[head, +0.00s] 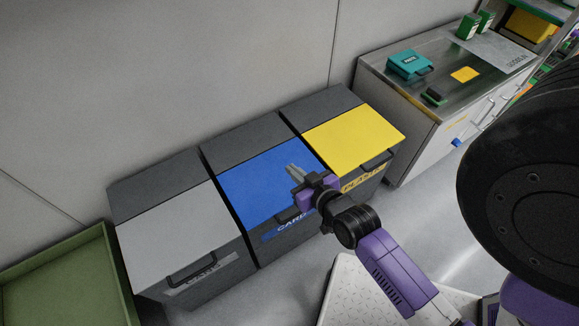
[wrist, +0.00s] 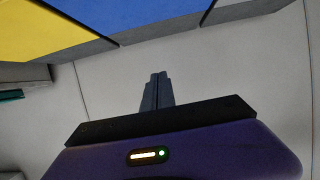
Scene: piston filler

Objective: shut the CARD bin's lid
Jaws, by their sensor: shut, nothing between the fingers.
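The CARD bin (head: 285,232) is the middle one of three bins, with a blue lid (head: 262,180). The lid lies down over the bin and looks level with the lids on both sides; I see no gap at its front edge. Its front handle is partly hidden by my arm. My gripper (head: 293,171) is shut and empty, and shows in front of the right part of the blue lid. Whether it touches the lid cannot be told. In the wrist view the shut fingers (wrist: 157,80) point toward the wall, with the blue lid (wrist: 150,18) at the top.
The CANS bin with a grey lid (head: 178,235) stands left, the PLASTIC bin with a yellow lid (head: 352,138) right; both lids are down. A green container (head: 60,275) is at far left. A metal-topped cabinet (head: 425,120) holds a teal case (head: 408,65). The wall is behind.

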